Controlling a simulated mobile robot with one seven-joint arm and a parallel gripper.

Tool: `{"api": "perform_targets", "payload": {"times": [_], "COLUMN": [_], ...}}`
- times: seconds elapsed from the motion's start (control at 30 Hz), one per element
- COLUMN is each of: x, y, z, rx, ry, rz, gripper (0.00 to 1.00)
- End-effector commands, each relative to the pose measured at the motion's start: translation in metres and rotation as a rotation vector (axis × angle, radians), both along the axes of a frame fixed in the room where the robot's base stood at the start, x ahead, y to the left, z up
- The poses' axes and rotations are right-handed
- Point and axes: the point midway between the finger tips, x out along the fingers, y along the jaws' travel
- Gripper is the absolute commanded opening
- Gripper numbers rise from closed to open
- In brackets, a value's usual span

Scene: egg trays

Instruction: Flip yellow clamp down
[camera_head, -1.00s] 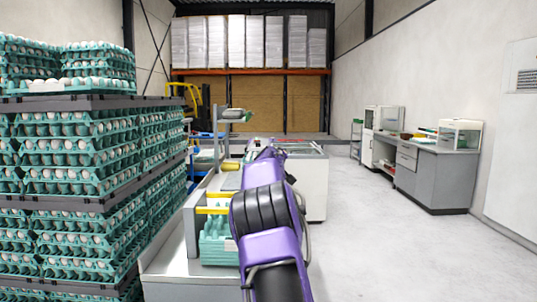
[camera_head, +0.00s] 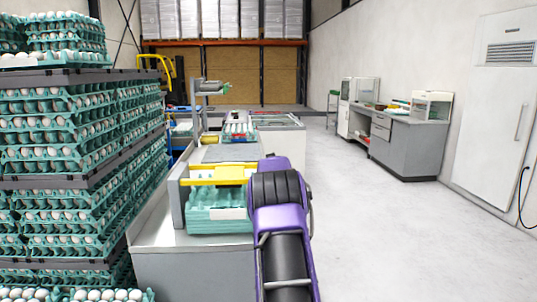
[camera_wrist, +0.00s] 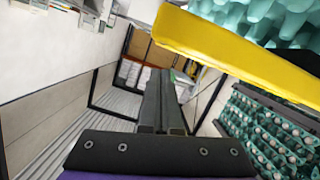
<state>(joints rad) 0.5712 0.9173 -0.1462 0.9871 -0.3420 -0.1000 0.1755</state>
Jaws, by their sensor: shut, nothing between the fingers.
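The yellow clamp (camera_head: 217,174) is a bar lying across the top of a stack of teal egg trays (camera_head: 218,212) on the metal machine, left of my purple arm in the head view. In the wrist view the clamp (camera_wrist: 240,55) is a broad yellow bar slanting across the upper right, with teal trays (camera_wrist: 255,20) behind it. My gripper (camera_wrist: 162,100) shows in the wrist view, its dark fingers shut together and empty. The clamp appears close to the fingers on their right, with no clear contact. In the head view my gripper is hidden behind my arm.
Tall stacks of filled egg trays (camera_head: 80,160) stand close on the left. The metal machine (camera_head: 190,265) extends away ahead. A grey workbench (camera_head: 403,150) stands along the right wall. The floor (camera_head: 410,240) on the right is clear.

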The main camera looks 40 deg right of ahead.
Motion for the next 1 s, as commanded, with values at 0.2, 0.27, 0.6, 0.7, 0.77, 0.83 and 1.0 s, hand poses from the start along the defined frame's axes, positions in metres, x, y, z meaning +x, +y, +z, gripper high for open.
{"api": "perform_targets", "payload": {"times": [0.2,0.27,0.6,0.7,0.77,0.83,1.0], "x": [-0.002,-0.003,-0.004,-0.004,-0.004,-0.004,-0.003], "y": [-0.003,-0.003,-0.004,-0.004,-0.004,-0.004,-0.002], "z": [-0.029,-0.034,-0.048,-0.05,-0.051,-0.051,-0.044], "rx": [0.069,0.081,0.11,0.112,0.112,0.111,0.109], "ry": [-0.045,-0.052,-0.058,-0.055,-0.055,-0.054,-0.057], "rz": [-0.001,-0.002,-0.004,-0.005,-0.005,-0.005,-0.004], "gripper": [0.0,0.0,0.0,0.0,0.0,0.0,0.0]}}
